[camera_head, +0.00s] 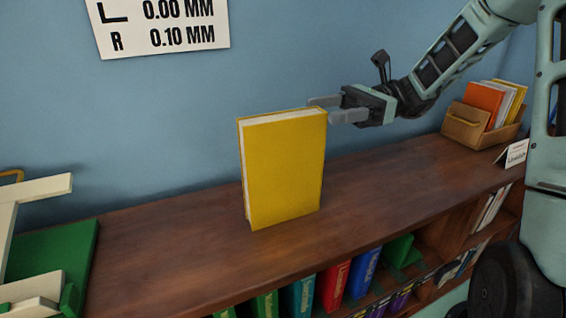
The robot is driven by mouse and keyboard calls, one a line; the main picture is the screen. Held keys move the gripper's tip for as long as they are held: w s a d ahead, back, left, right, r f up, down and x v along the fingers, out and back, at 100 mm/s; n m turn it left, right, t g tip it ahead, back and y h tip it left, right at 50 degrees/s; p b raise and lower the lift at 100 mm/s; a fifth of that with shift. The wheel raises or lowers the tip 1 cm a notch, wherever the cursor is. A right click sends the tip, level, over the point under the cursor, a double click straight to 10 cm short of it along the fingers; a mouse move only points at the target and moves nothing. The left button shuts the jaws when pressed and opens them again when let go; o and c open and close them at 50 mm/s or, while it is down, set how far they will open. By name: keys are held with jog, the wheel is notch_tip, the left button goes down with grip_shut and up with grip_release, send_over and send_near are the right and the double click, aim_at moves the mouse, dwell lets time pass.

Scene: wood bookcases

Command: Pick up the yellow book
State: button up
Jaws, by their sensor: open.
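The yellow book (284,172) stands upright on top of the wooden bookcase (170,256), with its cover facing the camera and pale page edges showing at the top and left. My gripper (326,109) is open at the book's upper right corner, with its fingers pointing left. One finger lies just behind the top right edge and the other shows just right of the book. I cannot tell whether either finger touches the book.
A wooden box of books (484,119) and a small white sign (513,153) stand at the right end. A green and cream object (45,250) is at the left. Colored binders (335,285) fill the shelf below. The blue wall (290,50) is close behind. The top around the book is clear.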

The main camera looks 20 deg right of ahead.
aim_at(296, 113)
jog(key=shift+a, duration=1.25)
jog(key=a+p, duration=0.1)
jog(key=a, duration=0.2)
jog(key=a+p, duration=0.1)
jog(key=shift+s+a+r+p, duration=0.15)
jog(key=shift+s+p, duration=0.2)
jog(key=shift+a, duration=0.4)
grip_shut()
